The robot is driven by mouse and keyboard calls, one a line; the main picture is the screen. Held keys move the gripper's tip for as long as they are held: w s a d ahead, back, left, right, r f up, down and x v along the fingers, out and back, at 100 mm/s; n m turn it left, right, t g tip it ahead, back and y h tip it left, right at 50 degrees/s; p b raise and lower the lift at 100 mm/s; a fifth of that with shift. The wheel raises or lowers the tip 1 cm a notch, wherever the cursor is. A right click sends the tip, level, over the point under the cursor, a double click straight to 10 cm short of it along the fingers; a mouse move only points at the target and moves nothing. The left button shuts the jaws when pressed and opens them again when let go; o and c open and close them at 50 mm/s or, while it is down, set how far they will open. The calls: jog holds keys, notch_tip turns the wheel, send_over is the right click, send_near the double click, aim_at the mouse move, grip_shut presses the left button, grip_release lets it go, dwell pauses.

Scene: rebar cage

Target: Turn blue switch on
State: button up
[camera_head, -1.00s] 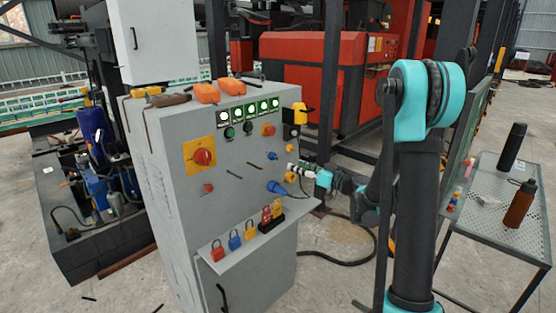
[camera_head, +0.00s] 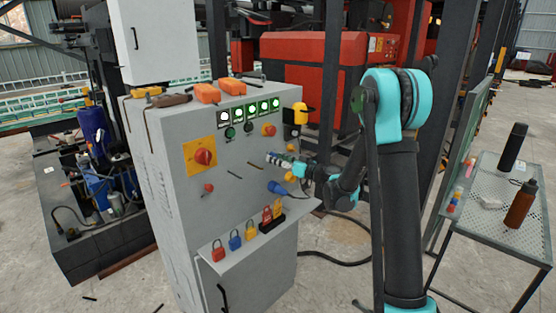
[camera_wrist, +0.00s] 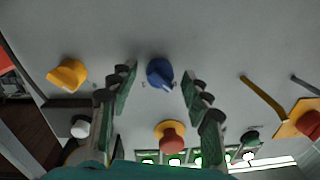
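The blue switch (camera_wrist: 160,72) is a round knob with a raised grip on the grey panel, seen near the middle of the wrist view. My gripper (camera_wrist: 158,78) is open, with one finger to the left of the knob and one to the right. The fingers appear apart from the knob, and nothing is held. Exact depth between fingertips and panel cannot be told.
The grey cabinet (camera_head: 175,225) also carries a red button (camera_wrist: 171,137), a yellow knob (camera_wrist: 68,75), a red rotary switch (camera_head: 204,157) and lit indicators (camera_head: 251,110). A mesh table (camera_head: 483,212) stands right.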

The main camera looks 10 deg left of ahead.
grip_shut()
jog(key=shift+m, duration=0.3)
jog(key=shift+s+f+m+t, duration=0.1)
jog(key=shift+m+t, duration=0.15)
jog(key=shift+m, duration=4.25)
jog(key=shift+f+m+t, duration=0.1)
jog(key=shift+m+t, duration=0.15)
jog(key=shift+m, duration=4.25)
jog(key=shift+o, duration=0.2)
grip_release()
jog(key=shift+r, duration=0.1)
